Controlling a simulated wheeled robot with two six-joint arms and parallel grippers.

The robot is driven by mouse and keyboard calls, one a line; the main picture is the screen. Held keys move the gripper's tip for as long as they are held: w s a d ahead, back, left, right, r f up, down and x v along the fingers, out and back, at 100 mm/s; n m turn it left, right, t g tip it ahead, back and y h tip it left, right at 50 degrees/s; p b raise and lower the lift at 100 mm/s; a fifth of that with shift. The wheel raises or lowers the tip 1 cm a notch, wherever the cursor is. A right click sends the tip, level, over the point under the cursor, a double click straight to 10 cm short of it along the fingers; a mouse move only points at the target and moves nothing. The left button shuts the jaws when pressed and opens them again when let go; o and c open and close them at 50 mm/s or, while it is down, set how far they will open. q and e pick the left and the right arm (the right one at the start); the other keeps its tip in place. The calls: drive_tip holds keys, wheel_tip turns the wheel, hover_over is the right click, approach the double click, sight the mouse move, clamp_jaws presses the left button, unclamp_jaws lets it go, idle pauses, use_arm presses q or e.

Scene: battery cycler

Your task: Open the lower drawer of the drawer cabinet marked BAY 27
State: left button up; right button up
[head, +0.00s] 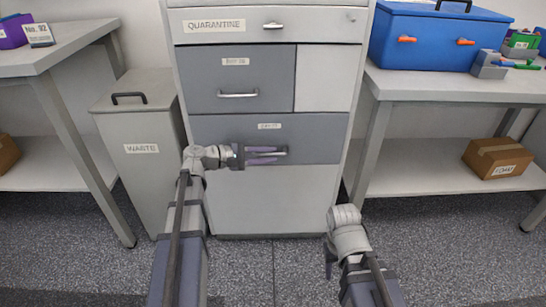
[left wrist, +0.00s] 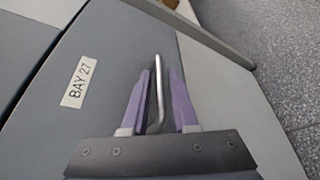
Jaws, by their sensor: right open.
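The lower drawer (head: 325,138) is a dark grey front in the cabinet (head: 280,205). Its small label is blurred in the head view, but the left wrist view reads BAY 27 (left wrist: 80,82). The drawer front looks flush with the cabinet. My left gripper (head: 270,155) is at this drawer, and its purple fingers also show in the left wrist view (left wrist: 161,85). They are open on either side of the metal bar handle (left wrist: 158,85), with gaps visible beside it. My right gripper (head: 330,262) hangs low in front of the cabinet, empty and open.
Above are another grey drawer (head: 238,78) with a bar handle and a drawer labelled QUARANTINE (head: 330,24). A WASTE bin (head: 140,160) stands left of the cabinet. A bench (head: 455,87) with a blue box (head: 430,45) stands right. The floor in front is clear.

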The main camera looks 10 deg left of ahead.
use_arm(q)
drive_tip(key=shift+x, duration=0.9)
clamp_jaws()
idle(0.9)
